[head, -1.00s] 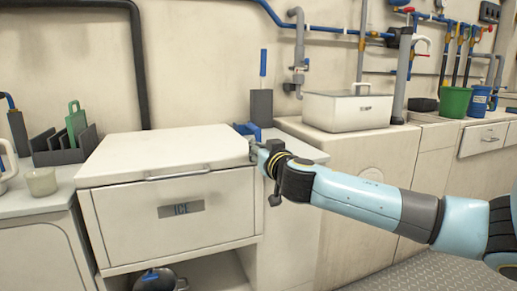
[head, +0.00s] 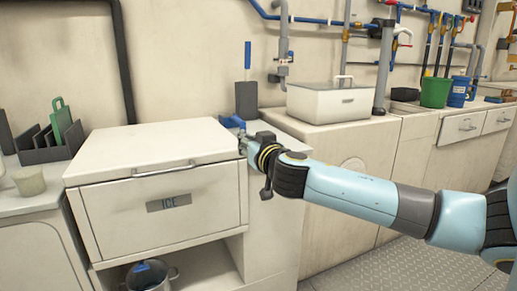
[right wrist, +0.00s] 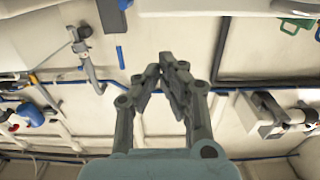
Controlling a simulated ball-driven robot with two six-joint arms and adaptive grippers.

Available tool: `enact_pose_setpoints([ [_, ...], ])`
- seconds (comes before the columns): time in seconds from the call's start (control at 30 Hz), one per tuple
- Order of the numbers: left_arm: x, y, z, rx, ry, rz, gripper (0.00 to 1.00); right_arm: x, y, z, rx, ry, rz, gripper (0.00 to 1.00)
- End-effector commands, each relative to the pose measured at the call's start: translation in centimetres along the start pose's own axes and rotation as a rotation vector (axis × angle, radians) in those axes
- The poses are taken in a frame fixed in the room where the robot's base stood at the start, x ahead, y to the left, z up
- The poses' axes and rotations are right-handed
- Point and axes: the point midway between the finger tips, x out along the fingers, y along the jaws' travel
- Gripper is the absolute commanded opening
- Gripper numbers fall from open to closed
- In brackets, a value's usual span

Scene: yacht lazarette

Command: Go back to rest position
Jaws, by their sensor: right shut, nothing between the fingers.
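My right arm comes in from the right in the head view. Its gripper (head: 242,146) is beside the right edge of the ice chest lid (head: 150,150), partly hidden behind the wrist. The right wrist view shows the gripper (right wrist: 172,60) shut, its fingertips together with nothing between them. The white ice chest (head: 120,218), labelled ICE, has its lid down. I cannot tell from the head view whether the gripper touches the lid. My left gripper is not in view.
A dark rack (head: 52,152) with a green board (head: 61,121) and a cup (head: 29,181) stand left of the chest. A pot (head: 150,276) sits on the shelf below. A white box (head: 330,100) and a green bucket (head: 436,92) stand right. The grey floor (head: 380,268) at lower right is clear.

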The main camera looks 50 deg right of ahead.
Motion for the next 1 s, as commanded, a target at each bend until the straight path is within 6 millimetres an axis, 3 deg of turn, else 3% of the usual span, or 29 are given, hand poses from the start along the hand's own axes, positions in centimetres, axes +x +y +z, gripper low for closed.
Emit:
enact_pose_setpoints([
  [0.1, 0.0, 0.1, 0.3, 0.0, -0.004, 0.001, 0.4, -2.5, -0.1, 0.9, 0.0, 0.0, -0.001, 0.0],
  [0.3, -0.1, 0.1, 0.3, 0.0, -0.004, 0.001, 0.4, -4.8, 0.0, 1.6, 0.001, 0.003, 0.0, 0.0],
  [0.63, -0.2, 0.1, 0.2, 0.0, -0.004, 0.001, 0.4, -5.3, 0.0, 1.5, 0.0, 0.007, 0.0, 0.0],
  [0.73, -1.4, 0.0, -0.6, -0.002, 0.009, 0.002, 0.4, -5.8, -0.2, 0.9, 0.024, -0.005, 0.011, 0.0],
  [0.77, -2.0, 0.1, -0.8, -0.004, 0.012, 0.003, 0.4, -6.0, 0.3, 1.8, 0.032, -0.032, 0.031, 0.0],
  [0.87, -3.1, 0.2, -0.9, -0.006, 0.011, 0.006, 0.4, -7.0, 2.1, 7.3, 0.065, -0.167, 0.097, 0.0],
  [1.0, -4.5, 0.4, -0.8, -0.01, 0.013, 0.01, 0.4, -10.9, 4.4, 18.0, 0.044, -0.434, 0.164, 0.0],
])
